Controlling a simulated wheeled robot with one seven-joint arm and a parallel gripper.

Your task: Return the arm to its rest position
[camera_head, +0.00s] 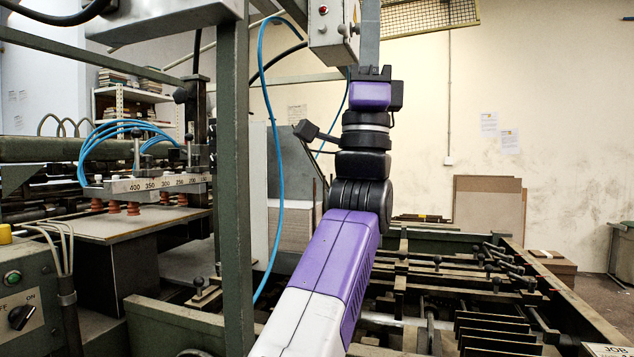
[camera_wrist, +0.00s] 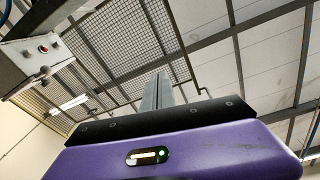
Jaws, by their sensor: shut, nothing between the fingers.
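My arm rises from the bottom middle of the head view, its purple and white link leaning up to the right. Black wrist joints stand above that link.
A hanging control box (camera_head: 334,30) with a red button is close to my gripper's upper left; the wrist view shows it too (camera_wrist: 35,58). A green post (camera_head: 234,180) and blue hose (camera_head: 277,170) stand left of my arm. Machine rails (camera_head: 480,270) lie low at right.

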